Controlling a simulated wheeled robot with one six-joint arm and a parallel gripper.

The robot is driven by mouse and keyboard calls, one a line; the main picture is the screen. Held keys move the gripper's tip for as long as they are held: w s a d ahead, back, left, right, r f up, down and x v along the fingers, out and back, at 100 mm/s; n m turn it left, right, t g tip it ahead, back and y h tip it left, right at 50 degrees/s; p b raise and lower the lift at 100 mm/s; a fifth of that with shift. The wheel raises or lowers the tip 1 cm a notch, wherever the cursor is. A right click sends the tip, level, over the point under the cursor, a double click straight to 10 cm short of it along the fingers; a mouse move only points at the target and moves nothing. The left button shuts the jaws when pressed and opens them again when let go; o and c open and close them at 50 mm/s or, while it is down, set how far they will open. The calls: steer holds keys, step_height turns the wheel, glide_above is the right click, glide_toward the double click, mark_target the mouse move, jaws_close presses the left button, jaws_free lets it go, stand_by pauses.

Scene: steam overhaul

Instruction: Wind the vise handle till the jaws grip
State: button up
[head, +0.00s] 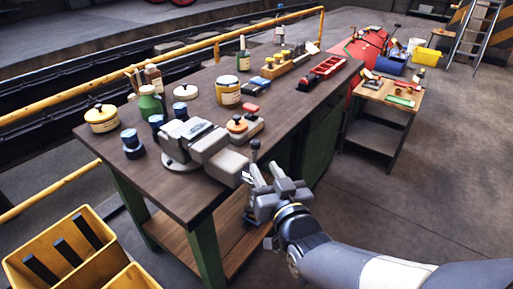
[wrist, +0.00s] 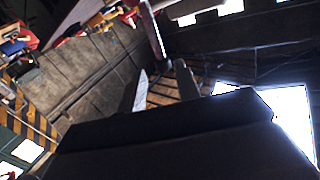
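The grey vise (head: 192,138) is mounted on the front corner of the dark workbench top (head: 190,92). Its jaw end points toward my arm. The vise handle (head: 255,151) stands upright at the front end of the vise, with a dark knob on top; its lower part is hidden behind my gripper. In the wrist view a bar that looks like the handle (wrist: 153,30) shows just beyond my fingertips. My gripper (head: 253,180) is at the handle's lower part, off the bench edge. In the wrist view its two fingers (wrist: 162,78) stand apart with a gap between them. I cannot tell whether they touch the handle.
Jars, bottles and a yellow-labelled tin (head: 228,91) crowd the bench behind the vise. A yellow bin (head: 72,255) stands at front left. A small wooden table (head: 390,94) is at right; the floor between is clear.

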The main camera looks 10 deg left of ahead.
mark_target(256, 152)
steer(key=p+x, duration=0.1)
steer(key=x, duration=0.7)
steer(key=shift+s, duration=0.1)
steer(key=shift+c, duration=0.5)
jaws_close()
steer(key=shift+r, duration=0.15)
steer(key=shift+r, duration=0.1)
